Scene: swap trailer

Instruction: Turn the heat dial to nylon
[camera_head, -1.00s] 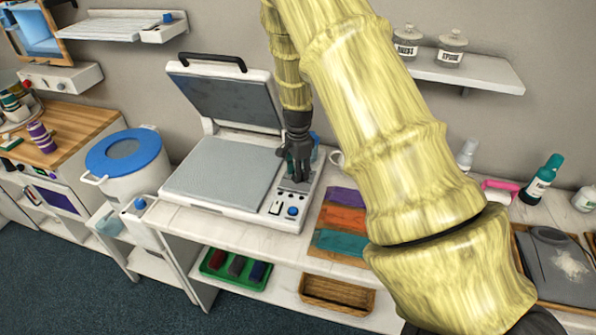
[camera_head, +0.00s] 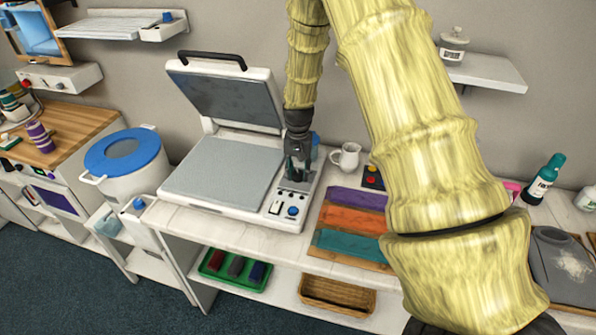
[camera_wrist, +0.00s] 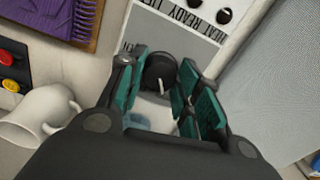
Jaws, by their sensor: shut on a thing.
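The heat press (camera_head: 225,175) stands on the white bench with its lid raised and a control panel along its right side. A black round dial (camera_wrist: 160,72) with a white pointer line shows in the wrist view, between the teal finger pads. My gripper (camera_wrist: 158,88) is shut on this dial from above; it also shows in the head view (camera_head: 298,178) over the panel's rear part. Panel lettering (camera_wrist: 187,20) includes "HEAT" and "READY"; I see no nylon mark.
A white mug (camera_head: 346,157) and a small box with red and yellow buttons (camera_head: 373,178) stand right of the press. Coloured cloths (camera_head: 350,221) lie on a board in front. A blue knob (camera_head: 293,211) sits at the panel's front.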

